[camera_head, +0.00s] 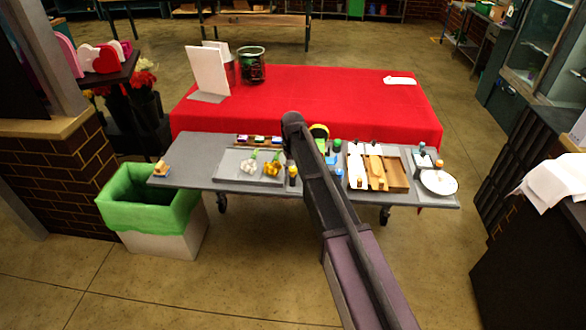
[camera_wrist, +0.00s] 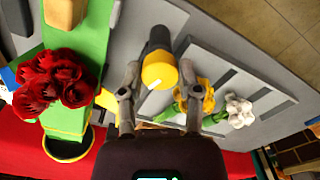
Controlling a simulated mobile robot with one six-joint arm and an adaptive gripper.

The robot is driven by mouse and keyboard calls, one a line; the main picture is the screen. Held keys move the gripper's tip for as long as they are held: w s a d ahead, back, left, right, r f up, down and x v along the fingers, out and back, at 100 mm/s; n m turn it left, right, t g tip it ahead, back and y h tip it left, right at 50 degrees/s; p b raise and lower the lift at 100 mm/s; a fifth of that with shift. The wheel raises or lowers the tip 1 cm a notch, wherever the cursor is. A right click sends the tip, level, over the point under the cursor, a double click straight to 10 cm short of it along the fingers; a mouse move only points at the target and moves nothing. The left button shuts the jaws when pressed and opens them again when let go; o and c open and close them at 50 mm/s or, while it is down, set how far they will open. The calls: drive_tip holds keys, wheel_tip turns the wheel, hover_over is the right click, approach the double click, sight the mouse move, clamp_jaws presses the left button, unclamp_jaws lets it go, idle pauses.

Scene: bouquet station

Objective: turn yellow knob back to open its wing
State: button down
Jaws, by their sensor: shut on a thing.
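The yellow knob (camera_wrist: 158,72) shows in the wrist view as a round yellow cap with a white mark, on a dark cylindrical post. My gripper (camera_wrist: 160,80) has one finger on each side of the knob and is shut on it. In the head view the yellow knob (camera_head: 292,171) stands at the right edge of the grey flower tray (camera_head: 232,172), beside my arm. My gripper's fingers are hard to make out there. I cannot tell which panel is the knob's wing, or its position.
A yellow flower (camera_wrist: 207,97) and white flower (camera_wrist: 238,110) lie on the tray near my right finger. Red roses (camera_wrist: 55,80) with a green holder are left of the gripper. A wooden tray (camera_head: 396,174) and white dish (camera_head: 438,182) are at the table's right, a green-lined bin (camera_head: 178,222) at its left.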

drive_tip(key=shift+n, duration=1.6)
drive_tip(key=shift+c, duration=1.5)
unclamp_jaws()
